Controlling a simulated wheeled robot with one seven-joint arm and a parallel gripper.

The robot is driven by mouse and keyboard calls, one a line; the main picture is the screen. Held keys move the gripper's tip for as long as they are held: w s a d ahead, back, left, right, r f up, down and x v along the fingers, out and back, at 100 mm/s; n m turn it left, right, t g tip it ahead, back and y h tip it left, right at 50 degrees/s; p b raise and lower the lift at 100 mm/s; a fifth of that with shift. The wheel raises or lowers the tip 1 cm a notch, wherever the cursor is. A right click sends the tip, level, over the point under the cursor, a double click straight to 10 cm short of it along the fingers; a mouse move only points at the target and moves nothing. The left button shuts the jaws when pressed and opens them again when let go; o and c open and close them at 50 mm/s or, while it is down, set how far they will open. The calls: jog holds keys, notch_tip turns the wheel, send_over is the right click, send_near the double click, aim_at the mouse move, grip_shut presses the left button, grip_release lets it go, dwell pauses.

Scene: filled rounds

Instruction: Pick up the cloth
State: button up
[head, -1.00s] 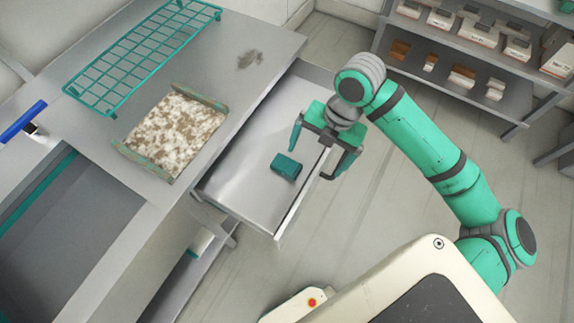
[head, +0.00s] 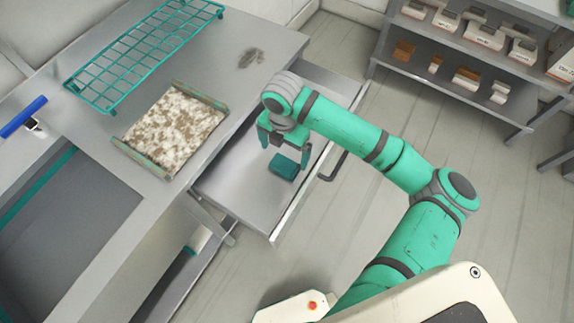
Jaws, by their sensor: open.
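A small folded teal cloth (head: 284,167) lies on the bottom of the open drawer (head: 238,197). The right finger overlaps the cloth's right edge in the picture. Nothing is held between the fingers.
The metal counter (head: 215,65) beside the drawer bears a teal wire rack (head: 140,55), a mottled tray (head: 172,130) and a grey smudge (head: 251,57). A blue-handled tool (head: 24,118) lies at the left. A shelf (head: 465,80) with boxes stands at the back right.

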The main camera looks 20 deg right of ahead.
aim_at(285, 165)
jog(key=shift+d+f, duration=0.1)
jog(key=shift+f, duration=3.7)
jog(key=c, duration=1.1)
